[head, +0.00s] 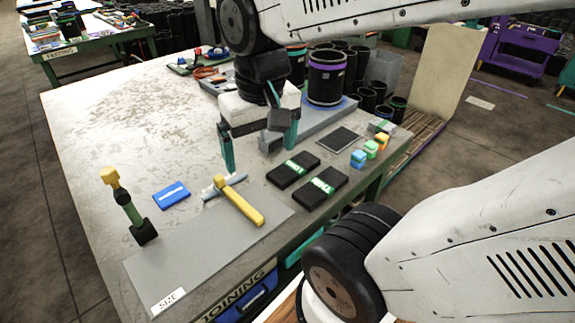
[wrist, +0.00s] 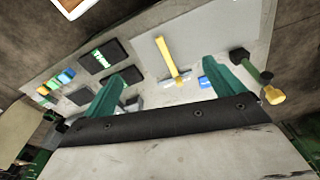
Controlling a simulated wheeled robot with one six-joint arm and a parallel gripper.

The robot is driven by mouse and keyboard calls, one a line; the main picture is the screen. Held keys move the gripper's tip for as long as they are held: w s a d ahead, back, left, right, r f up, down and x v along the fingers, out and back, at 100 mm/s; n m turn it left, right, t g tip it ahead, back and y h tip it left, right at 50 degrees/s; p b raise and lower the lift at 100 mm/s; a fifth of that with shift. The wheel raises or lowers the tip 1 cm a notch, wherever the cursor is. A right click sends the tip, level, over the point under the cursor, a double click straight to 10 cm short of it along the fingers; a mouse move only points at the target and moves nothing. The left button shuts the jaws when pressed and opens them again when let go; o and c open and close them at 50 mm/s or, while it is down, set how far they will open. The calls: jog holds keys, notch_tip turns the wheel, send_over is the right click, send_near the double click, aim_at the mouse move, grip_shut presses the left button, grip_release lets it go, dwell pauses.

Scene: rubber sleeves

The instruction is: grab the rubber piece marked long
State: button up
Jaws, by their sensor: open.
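Two flat black rubber pieces with green labels lie side by side on the table. The nearer piece (head: 320,188) is right of the farther piece (head: 279,172) in the head view; the label lettering is too small to read, so I cannot tell which is marked long. In the wrist view black pieces (wrist: 119,49) show at the upper left, beyond the left finger. My gripper (head: 258,153) has its two teal fingers wide apart, pointing down and empty, above the table and behind and left of the pieces. Its fingers also show in the wrist view (wrist: 170,72).
Small coloured blocks (head: 370,149) and a dark square (head: 338,139) lie right. Black sleeves (head: 326,80) stand behind.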

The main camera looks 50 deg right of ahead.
jog(key=w+d+f+m, duration=0.6)
jog(key=w+d+m, duration=0.1)
jog(key=w+d, duration=0.15)
jog(key=m+g, duration=0.1)
jog(key=m, duration=0.8)
send_near(294, 166)
jog(key=shift+s+a+f, duration=0.1)
jog(key=shift+s+f, duration=0.2)
jog(key=shift+s, duration=0.05)
jog(key=f, duration=0.7)
jog(key=shift+w, duration=0.35)
jog(key=shift+f, duration=0.55)
jog(key=c, duration=1.2)
